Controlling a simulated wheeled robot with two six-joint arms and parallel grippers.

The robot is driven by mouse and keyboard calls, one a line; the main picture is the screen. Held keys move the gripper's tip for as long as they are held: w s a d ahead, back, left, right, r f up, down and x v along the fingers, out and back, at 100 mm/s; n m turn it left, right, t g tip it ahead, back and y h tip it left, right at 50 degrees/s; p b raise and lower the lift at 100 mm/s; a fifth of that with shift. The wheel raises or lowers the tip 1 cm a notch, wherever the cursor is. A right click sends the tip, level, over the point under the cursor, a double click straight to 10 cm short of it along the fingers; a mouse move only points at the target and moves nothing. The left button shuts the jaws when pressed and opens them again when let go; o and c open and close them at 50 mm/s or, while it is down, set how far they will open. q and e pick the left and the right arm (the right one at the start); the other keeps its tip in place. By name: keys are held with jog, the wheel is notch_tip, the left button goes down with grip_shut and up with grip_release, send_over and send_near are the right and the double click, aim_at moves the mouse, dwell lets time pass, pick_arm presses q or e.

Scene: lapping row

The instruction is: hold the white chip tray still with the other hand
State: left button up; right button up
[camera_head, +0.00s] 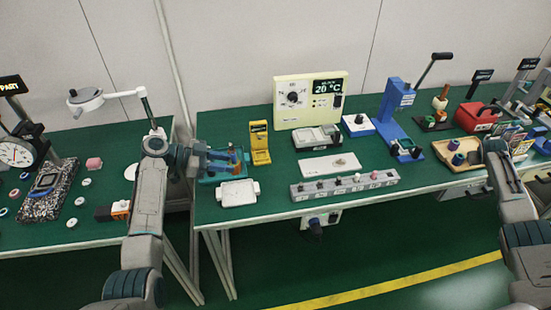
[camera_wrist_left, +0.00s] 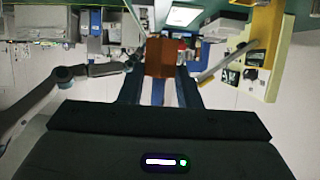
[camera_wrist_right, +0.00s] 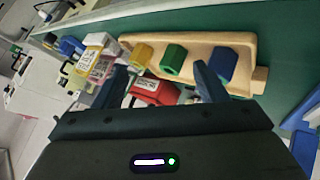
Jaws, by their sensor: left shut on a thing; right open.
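A white tray with small side tabs (camera_head: 238,193), which looks like the chip tray, lies flat at the front left of the middle table. My left gripper (camera_head: 236,160) is just behind it and above the table, apart from the tray as far as I can tell. It is shut on an orange-brown block (camera_wrist_left: 160,57), which shows between the fingers in the left wrist view. My right gripper (camera_wrist_right: 163,82) is open and empty, over the wooden tray (camera_wrist_right: 196,46) at the table's right. No hand is clearly on the white tray.
A yellow holder (camera_head: 260,143) stands right of my left gripper. A flat white plate (camera_head: 330,165) and a grey strip with several knobs (camera_head: 345,186) lie to the right. A blue press (camera_head: 398,120) stands farther right. Green, blue and yellow pieces sit in the wooden tray.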

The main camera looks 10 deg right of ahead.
jog(key=w+a+r+m+t+y, duration=0.1)
jog(key=w+a+r+m, duration=0.4)
jog(key=w+r, duration=0.2)
jog(key=w+a+r+m+y, duration=0.1)
jog(key=w+a+r+m, duration=0.4)
jog(key=w, duration=0.3)
jog(key=w+a+f+m+y, duration=0.1)
jog(key=w+a+f, duration=0.1)
jog(key=a, duration=0.6)
jog(key=w+a+f+m+y, duration=0.1)
jog(key=w+a+f+y, duration=0.1)
jog(key=a, duration=0.6)
jog(key=m+g+y, duration=0.2)
jog(key=g+y, duration=0.4)
jog(key=y, duration=0.1)
send_near(262, 191)
jog(key=x, duration=0.3)
jog(key=a+x, duration=0.1)
jog(key=x, duration=0.3)
jog(key=shift+w+r, duration=0.1)
jog(key=shift+r, duration=0.15)
